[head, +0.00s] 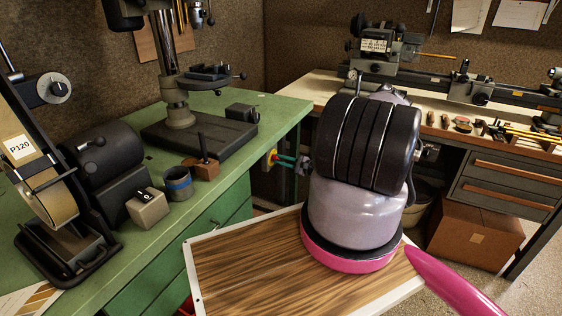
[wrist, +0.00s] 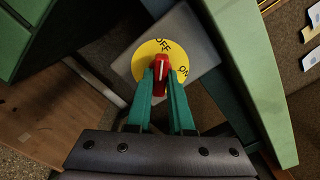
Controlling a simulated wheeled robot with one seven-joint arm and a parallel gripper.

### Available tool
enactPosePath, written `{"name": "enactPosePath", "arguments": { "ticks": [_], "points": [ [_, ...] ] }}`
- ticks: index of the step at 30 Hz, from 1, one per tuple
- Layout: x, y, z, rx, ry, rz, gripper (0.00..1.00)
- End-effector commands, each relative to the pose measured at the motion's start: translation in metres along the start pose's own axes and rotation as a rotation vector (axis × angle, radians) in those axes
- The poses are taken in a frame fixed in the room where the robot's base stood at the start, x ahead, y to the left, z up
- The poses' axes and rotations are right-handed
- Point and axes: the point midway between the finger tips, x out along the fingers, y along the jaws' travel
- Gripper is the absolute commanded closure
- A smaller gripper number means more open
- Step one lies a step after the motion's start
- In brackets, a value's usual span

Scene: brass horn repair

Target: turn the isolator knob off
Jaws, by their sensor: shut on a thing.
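The isolator is a grey box (wrist: 203,48) with a round yellow plate (wrist: 146,52) marked OFF and ON, seen close in the wrist view. Its red knob (wrist: 160,75) stands at the plate's middle, with its white line pointing roughly up toward the OFF mark. The teal fingers of my gripper (wrist: 160,89) are shut on the knob, one on each side. In the head view the isolator (head: 270,158) is small, at the end of the green bench, and my gripper (head: 279,158) reaches it from the right. My arm hides part of that area.
A cardboard box (head: 477,232) stands under the lathe bench at right. Open floor is limited.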

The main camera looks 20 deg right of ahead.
Motion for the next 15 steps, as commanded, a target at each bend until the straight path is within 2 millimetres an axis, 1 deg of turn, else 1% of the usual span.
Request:
{"name": "enactPosePath", "arguments": {
  "ticks": [11, 12, 14, 15],
  "points": [
    [0.0011, -0.0006, 0.0004, -0.007, -0.001, 0.0, 1.0],
    [0.0012, -0.0006, 0.0004, -0.006, -0.001, 0.0, 0.72],
    [0.0012, -0.0006, 0.0004, -0.006, -0.001, 0.0, 0.5],
    [0.0011, -0.0004, 0.0004, -0.006, -0.001, 0.0, 0.5]
  ]
}}
